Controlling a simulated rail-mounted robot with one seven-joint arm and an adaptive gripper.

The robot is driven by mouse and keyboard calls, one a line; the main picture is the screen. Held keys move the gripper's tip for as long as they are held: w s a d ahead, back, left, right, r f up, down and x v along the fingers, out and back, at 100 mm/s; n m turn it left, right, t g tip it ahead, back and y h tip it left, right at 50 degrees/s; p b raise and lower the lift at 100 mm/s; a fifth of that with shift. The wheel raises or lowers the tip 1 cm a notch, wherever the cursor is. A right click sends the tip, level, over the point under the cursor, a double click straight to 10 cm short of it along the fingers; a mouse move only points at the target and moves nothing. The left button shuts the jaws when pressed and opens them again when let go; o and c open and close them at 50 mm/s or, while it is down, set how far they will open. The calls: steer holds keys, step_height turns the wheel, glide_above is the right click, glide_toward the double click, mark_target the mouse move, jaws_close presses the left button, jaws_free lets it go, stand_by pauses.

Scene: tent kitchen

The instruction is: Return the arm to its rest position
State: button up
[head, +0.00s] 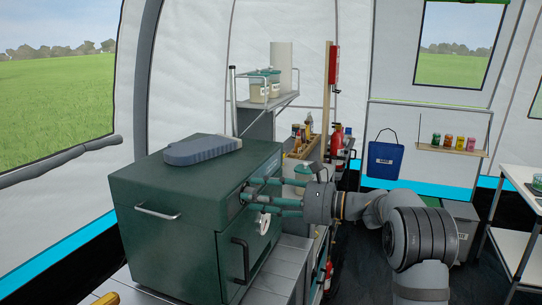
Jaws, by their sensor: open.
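My arm reaches in from the lower right of the head view, bent at the elbow. My gripper (257,200) is open, with its fingers pointing left at the front face of a dark green box-shaped appliance (150,225). The fingertips are at or very close to that face, near a small knob; I cannot tell whether they touch. I see nothing held between the fingers. A white round dial (264,223) sits just below the fingers, and a dark handle (240,262) is lower on the same face.
A grey flat object (203,150) lies on the appliance. Behind my gripper are a shelf with jars (265,88), a wooden crate of bottles (302,142) and red extinguishers (337,138). A white table (515,200) stands at the right. Dark floor shows between table and counter.

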steer(key=m+p, duration=0.1)
steer(key=p, duration=0.1)
steer(key=m+p, duration=0.2)
steer(key=p, duration=0.1)
steer(key=m+p, duration=0.2)
steer(key=p, duration=0.1)
steer(key=shift+r, duration=0.35)
steer(key=s+d+m+p, duration=0.3)
steer(key=d+m, duration=0.2)
steer(key=d, duration=0.4)
steer(key=shift+d+f+y, duration=0.3)
steer(key=shift+d+f, duration=0.05)
steer(key=shift+f, duration=0.05)
steer(key=shift+s+d, duration=0.1)
steer(key=shift+s, duration=0.05)
